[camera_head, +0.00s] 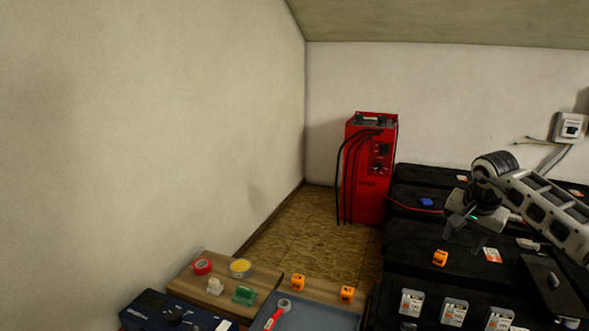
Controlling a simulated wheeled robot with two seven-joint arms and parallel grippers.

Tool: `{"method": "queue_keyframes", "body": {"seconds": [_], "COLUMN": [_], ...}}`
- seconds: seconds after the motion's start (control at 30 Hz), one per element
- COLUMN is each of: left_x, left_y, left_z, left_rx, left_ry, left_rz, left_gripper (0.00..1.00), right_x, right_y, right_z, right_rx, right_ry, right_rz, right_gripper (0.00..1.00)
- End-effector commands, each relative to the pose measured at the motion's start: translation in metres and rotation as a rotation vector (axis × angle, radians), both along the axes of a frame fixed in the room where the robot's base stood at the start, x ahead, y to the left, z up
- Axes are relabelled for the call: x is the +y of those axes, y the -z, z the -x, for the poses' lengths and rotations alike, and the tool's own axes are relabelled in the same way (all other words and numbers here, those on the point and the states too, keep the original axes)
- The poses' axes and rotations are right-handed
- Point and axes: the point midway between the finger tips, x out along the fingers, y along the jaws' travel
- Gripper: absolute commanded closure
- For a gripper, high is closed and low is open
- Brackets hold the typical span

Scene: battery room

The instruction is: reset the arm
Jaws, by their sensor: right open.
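My right arm comes in from the right edge in the head view. Its gripper (466,228) is open and empty, pointing down above the black batteries (414,254). My left arm and gripper are not in view.
A red charger (369,172) stands on the floor by the back wall. Small blister packs (454,312) lie on the batteries.

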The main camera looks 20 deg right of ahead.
Motion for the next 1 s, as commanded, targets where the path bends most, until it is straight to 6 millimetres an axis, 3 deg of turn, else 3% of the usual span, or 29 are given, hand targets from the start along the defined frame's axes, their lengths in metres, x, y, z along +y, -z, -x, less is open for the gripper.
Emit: {"method": "queue_keyframes", "body": {"seconds": [0.17, 0.27, 0.37, 0.5, 0.57, 0.6, 0.7, 0.8, 0.87, 0.9, 1.0], "left_x": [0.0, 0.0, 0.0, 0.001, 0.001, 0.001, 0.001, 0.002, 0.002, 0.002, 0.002], "left_y": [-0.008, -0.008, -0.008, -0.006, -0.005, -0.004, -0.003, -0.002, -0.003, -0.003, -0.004], "left_z": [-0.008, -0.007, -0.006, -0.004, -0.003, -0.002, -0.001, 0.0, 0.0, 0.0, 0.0], "left_rx": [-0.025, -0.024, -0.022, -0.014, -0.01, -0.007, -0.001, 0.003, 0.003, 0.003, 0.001], "left_ry": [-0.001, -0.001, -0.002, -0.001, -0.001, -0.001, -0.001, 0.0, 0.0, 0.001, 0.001], "left_rz": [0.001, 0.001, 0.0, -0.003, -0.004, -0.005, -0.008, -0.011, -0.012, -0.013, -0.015], "left_gripper": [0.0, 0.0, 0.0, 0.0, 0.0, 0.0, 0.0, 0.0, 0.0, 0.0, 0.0], "right_x": [0.054, 0.096, 0.154, 0.257, 0.303, 0.333, 0.395, 0.414, 0.411, 0.405, 0.388], "right_y": [0.029, 0.049, 0.071, 0.094, 0.097, 0.095, 0.082, 0.071, 0.075, 0.083, 0.118], "right_z": [-0.014, -0.019, -0.021, -0.008, 0.004, 0.013, 0.04, 0.059, 0.07, 0.078, 0.109], "right_rx": [-0.051, -0.076, -0.092, -0.06, -0.013, 0.04, 0.267, 0.592, 0.827, -0.945, -0.914], "right_ry": [-0.004, 0.006, 0.042, 0.186, 0.297, 0.398, 0.794, 1.323, 1.692, -1.857, -1.678], "right_rz": [-0.161, -0.295, -0.494, -0.909, -1.124, -1.285, -1.744, -2.125, -2.287, 2.239, 1.507], "right_gripper": [0.5, 0.5, 0.5, 0.5, 0.5, 0.5, 0.5, 0.5, 0.5, 0.5, 0.5]}}
